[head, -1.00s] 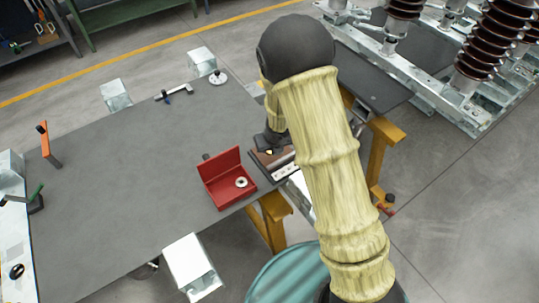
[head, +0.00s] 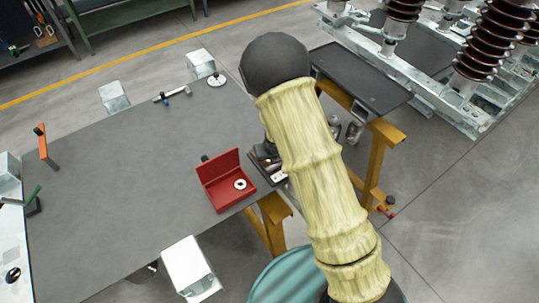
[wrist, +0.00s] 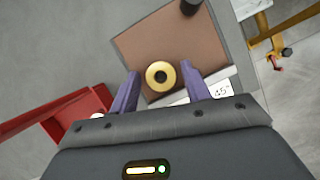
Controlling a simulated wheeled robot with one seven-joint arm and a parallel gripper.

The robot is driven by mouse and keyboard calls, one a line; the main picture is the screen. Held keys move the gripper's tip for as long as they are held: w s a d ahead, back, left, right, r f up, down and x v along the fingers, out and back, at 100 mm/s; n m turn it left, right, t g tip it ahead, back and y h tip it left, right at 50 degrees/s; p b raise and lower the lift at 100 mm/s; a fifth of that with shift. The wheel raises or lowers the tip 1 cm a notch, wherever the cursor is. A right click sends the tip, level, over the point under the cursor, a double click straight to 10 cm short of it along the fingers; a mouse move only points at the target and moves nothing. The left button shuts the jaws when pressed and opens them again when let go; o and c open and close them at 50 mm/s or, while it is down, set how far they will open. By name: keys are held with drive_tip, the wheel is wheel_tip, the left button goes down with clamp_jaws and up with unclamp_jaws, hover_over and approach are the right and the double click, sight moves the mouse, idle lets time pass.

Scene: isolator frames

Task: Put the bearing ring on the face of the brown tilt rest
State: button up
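The bearing ring (wrist: 148,76), brass-coloured with a dark centre, lies flat against the brown face of the tilt rest (wrist: 130,44) in the wrist view, near its lower edge. My gripper (wrist: 160,70) is open, its purple fingers on either side of the ring with a visible gap on each side. A white strip marked 45° (wrist: 221,90) runs along the rest's lower edge. In the head view the brown rest (head: 271,164) shows only in part; my arm hides the ring and my gripper. I cannot tell exactly how high the fingers are above the face.
A red rest or open box (head: 219,167) stands just left of the brown rest, with a pale ring (head: 240,185) in it. It also shows in the wrist view (wrist: 62,117). A dark post (wrist: 190,6) stands at the brown rest's far edge. The grey table (head: 130,180) is mostly clear.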

drive_tip(key=shift+o, duration=0.2)
drive_tip(key=shift+r, duration=0.1)
drive_tip(key=shift+r, duration=0.4)
drive_tip(key=p+v, duration=0.2)
drive_tip(key=v, duration=0.9)
drive_tip(key=shift+s+r, duration=0.15)
